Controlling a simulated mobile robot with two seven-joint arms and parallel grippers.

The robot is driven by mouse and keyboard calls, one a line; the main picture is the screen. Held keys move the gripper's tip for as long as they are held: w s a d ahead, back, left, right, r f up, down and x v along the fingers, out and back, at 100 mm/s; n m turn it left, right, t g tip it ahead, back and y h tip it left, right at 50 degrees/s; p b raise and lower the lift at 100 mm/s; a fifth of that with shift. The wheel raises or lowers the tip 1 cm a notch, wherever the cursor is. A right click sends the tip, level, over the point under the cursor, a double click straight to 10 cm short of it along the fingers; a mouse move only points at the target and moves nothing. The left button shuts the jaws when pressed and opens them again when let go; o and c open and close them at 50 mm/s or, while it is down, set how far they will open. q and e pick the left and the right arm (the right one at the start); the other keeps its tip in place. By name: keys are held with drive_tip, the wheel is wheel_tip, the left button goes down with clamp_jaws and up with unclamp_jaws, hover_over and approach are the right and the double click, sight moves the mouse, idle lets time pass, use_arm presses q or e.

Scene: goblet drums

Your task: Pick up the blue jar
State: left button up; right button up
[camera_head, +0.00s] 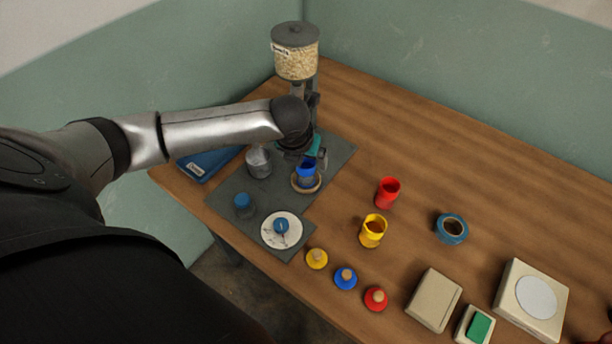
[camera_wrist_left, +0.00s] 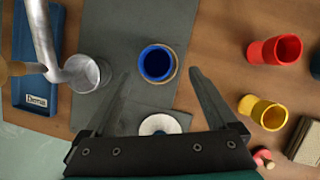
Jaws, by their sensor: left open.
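The blue jar (camera_head: 306,175) stands upright and lidless on a round tan coaster (camera_head: 318,186) on the dark grey mat. My left gripper (camera_head: 313,160) is just above it and partly covers it in the head view. In the left wrist view, the jar (camera_wrist_left: 156,63) shows from above with its mouth open. There the fingers of my left gripper (camera_wrist_left: 159,74) are spread wide, one on each side of the jar in the picture, with nothing between them touching it. My right gripper is not in view.
A metal cup (camera_head: 258,162) stands left of the jar. A red jar (camera_head: 388,193) and a yellow jar (camera_head: 373,231) stand to the right. Knobbed lids, including a blue one (camera_head: 345,278), lie near the front edge. A hopper (camera_head: 295,52) rises behind. The back right tabletop is clear.

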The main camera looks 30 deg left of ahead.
sight(306, 166)
use_arm(q)
drive_tip(key=shift+a+b+x, duration=0.15)
drive_tip(key=shift+b+x, duration=0.2)
drive_tip(key=shift+x, duration=1.2)
drive_tip(key=shift+a+b+x, duration=0.15)
drive_tip(key=shift+b+x, duration=0.2)
drive_tip(key=shift+x, duration=1.2)
drive_tip(key=shift+r, duration=0.1)
drive_tip(key=shift+c, duration=0.2)
clamp_jaws()
drive_tip(key=shift+r, duration=0.1)
